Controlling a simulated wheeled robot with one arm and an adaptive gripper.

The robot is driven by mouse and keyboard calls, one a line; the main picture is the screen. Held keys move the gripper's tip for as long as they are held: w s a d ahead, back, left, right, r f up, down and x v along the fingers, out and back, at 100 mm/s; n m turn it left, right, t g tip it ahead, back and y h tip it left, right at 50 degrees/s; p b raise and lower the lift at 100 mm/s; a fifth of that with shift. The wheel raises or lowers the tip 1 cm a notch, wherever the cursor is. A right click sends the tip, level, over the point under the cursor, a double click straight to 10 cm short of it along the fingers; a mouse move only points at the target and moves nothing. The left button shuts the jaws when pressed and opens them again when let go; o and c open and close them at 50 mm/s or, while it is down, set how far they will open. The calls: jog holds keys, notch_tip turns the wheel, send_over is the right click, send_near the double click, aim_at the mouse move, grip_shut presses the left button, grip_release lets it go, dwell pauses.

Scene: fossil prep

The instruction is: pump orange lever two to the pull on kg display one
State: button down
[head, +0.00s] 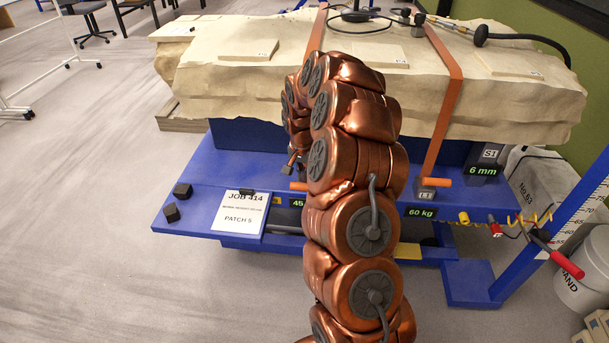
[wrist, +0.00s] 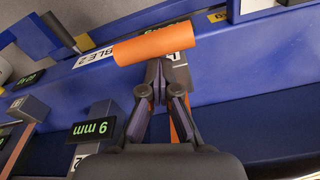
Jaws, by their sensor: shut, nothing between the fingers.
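In the head view an orange lever (head: 298,186) shows left of my arm, beside a partly hidden green display (head: 297,203) reading 45. A second orange lever (head: 437,182) on a block marked L1 is at right, above the 60 kg display (head: 420,212). In the wrist view an orange cylindrical lever handle (wrist: 153,44) lies across the fingertips of my gripper (wrist: 164,82). The fingers are shut with nothing between them. The tips are at the handle's lower edge; I cannot tell if they touch it. In the head view my arm hides most of my gripper.
A pale rock block (head: 240,75) lies on the blue frame (head: 190,215), under orange straps (head: 440,110). A 6 mm display (head: 481,171), coiled yellow cord and white bucket (head: 583,283) are right.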

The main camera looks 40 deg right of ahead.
aim_at(300, 186)
jog(key=shift+f, duration=0.4)
jog(key=shift+s+a, duration=0.1)
jog(key=shift+s+a+b, duration=0.25)
jog(key=shift+a+b, duration=0.1)
jog(key=shift+a, duration=0.05)
jog(key=shift+s+a+r+b, duration=0.25)
jog(key=shift+s+a, duration=0.05)
jog(key=shift+a, duration=0.15)
jog(key=shift+s+a+r+b, duration=0.2)
jog(key=shift+s+a+r, duration=0.05)
jog(key=shift+a, duration=0.15)
notch_tip(300, 186, up, 12)
jog(key=a, duration=0.1)
jog(key=shift+s, duration=0.35)
dwell(0.7)
